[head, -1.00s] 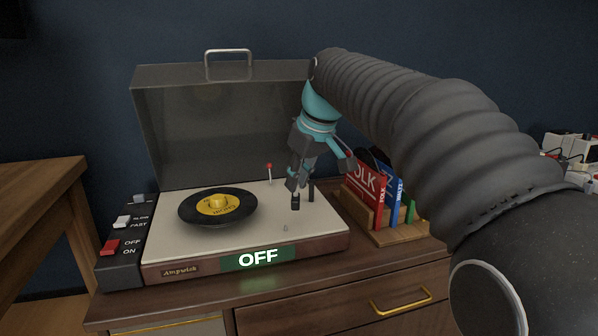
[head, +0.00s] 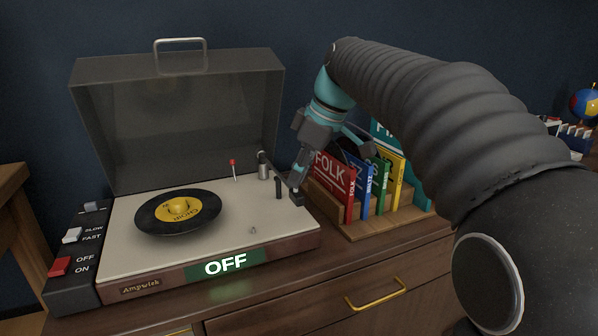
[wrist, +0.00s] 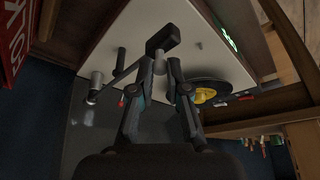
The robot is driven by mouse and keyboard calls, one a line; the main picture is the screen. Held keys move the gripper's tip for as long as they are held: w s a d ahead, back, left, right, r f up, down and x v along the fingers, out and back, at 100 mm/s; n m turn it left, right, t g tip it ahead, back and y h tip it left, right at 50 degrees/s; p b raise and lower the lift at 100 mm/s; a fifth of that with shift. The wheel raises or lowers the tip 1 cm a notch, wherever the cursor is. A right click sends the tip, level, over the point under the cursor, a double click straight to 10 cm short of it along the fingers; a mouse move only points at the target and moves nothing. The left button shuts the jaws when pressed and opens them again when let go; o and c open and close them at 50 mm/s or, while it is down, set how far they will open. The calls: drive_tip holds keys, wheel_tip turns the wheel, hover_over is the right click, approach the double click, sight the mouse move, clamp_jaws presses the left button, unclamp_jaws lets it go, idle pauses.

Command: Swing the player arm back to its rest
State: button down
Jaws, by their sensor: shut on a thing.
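The record player (head: 215,240) stands with its lid (head: 180,120) open and its sign reading OFF. A black record with a yellow centre (head: 178,208) lies on it. My gripper (head: 299,185) is low over the deck's right side, its fingers closed on the player arm near its dark block-shaped head (head: 297,199). In the wrist view the player arm (wrist: 128,71) runs from a metal pivot (wrist: 97,77) to the head (wrist: 164,39), with my gripper (wrist: 160,64) at the head end. A short dark post (head: 278,187) stands beside the arm; contact is unclear.
A wooden rack (head: 365,230) with several coloured record sleeves stands close to the right of the player. A red-tipped lever (head: 233,165) rises behind the record. A switch panel (head: 78,250) is at the player's left.

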drive_tip(key=shift+d, duration=0.1)
drive_tip(key=c, duration=1.1)
unclamp_jaws()
drive_tip(key=shift+d, duration=0.15)
drive_tip(key=shift+c, duration=0.2)
drive_tip(key=shift+r, duration=0.1)
drive_tip(key=v, duration=1.1)
drive_tip(key=shift+r, duration=0.4)
